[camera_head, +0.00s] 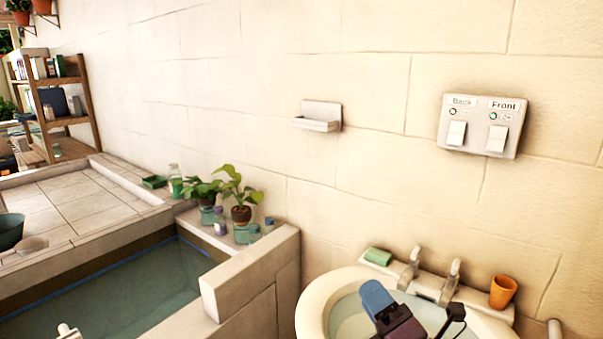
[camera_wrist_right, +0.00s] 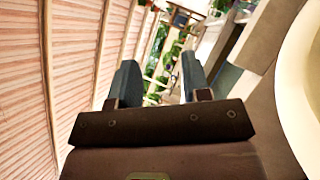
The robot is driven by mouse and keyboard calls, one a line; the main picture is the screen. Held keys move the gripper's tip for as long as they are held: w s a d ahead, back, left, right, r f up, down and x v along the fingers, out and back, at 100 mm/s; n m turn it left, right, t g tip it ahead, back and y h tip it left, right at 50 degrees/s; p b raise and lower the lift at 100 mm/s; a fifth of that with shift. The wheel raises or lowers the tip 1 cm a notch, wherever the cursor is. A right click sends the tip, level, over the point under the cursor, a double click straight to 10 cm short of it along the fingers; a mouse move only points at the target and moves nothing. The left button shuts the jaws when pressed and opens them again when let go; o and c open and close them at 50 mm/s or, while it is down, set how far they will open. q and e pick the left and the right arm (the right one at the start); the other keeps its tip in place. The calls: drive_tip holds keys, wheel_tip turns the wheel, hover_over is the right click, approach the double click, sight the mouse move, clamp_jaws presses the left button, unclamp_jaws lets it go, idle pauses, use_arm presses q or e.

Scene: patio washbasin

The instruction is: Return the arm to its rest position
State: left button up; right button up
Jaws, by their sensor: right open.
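My right gripper (camera_head: 378,300) shows at the bottom of the head view, in front of the washbasin (camera_head: 312,318). In the right wrist view its two blue-grey fingers (camera_wrist_right: 160,82) stand apart with nothing between them, so it is open and empty. The pale basin rim (camera_wrist_right: 300,90) curves along the right edge of the wrist view. My left gripper is not in the head view as far as I can tell.
A wall switch panel (camera_head: 482,125) and an empty wall shelf (camera_head: 318,117) are above the basin. Taps (camera_head: 450,280), a green sponge (camera_head: 378,257) and an orange cup (camera_head: 503,292) sit on its back ledge. Potted plants (camera_head: 240,195) and a water-filled pool (camera_head: 130,300) lie left.

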drive_tip(key=s+d+f+m+g+h, duration=0.35)
drive_tip(key=d+f+m+h, duration=0.3)
drive_tip(key=m, duration=0.35)
drive_tip(key=s+d+f+m+g+h, duration=0.2)
drive_tip(key=s+d+f+m+h, duration=0.2)
drive_tip(key=d+f+m+h, duration=0.4)
drive_tip(key=s+f+m+g+y, duration=0.1)
drive_tip(key=s+f+m+g, duration=0.15)
drive_tip(key=s, duration=0.35)
drive_tip(key=s+d+f+m+g+y, duration=0.1)
drive_tip(key=s+f+m+g, duration=0.1)
drive_tip(key=s+m+g, duration=0.3)
drive_tip(key=s+f+m+g+y, duration=0.1)
drive_tip(key=s+f+m+g, duration=0.15)
drive_tip(key=s, duration=0.45)
drive_tip(key=w+f+t+y, duration=0.1)
drive_tip(key=w+f+t, duration=0.6)
drive_tip(key=f, duration=0.3)
drive_tip(key=shift+f+t, duration=0.2)
drive_tip(key=shift+t, duration=0.35)
drive_tip(key=shift+d, duration=0.1)
